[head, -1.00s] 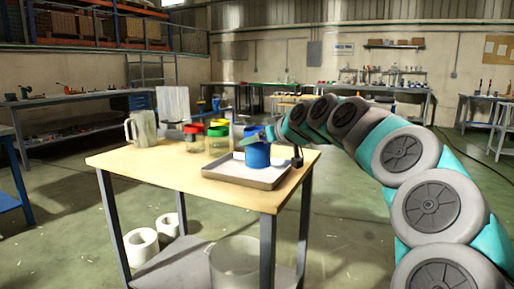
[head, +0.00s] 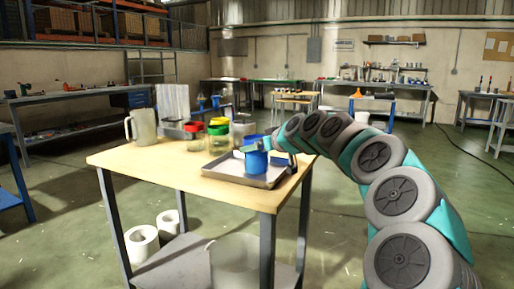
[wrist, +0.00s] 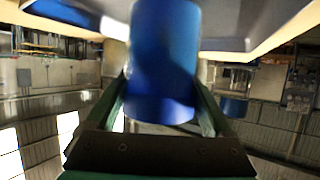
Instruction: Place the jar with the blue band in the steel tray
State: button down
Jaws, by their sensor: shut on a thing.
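The jar with the blue band (head: 256,163) shows as a solid blue cylinder, upright, within the outline of the steel tray (head: 218,173) on the wooden table. My gripper (head: 268,149) is shut on the jar from the back right. In the wrist view the blue jar (wrist: 163,60) fills the space between the two fingers of my gripper (wrist: 163,100). I cannot tell whether the jar's base touches the tray floor. The tray's visible floor in front of the jar is empty.
A pale jug (head: 142,128) is at the table's far left. Another blue item (head: 252,138) shows just behind the held jar. The wooden table's front left (head: 150,160) is clear.

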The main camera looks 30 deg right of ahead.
jog(key=shift+f, duration=0.1)
jog(key=shift+f, duration=0.15)
grip_release()
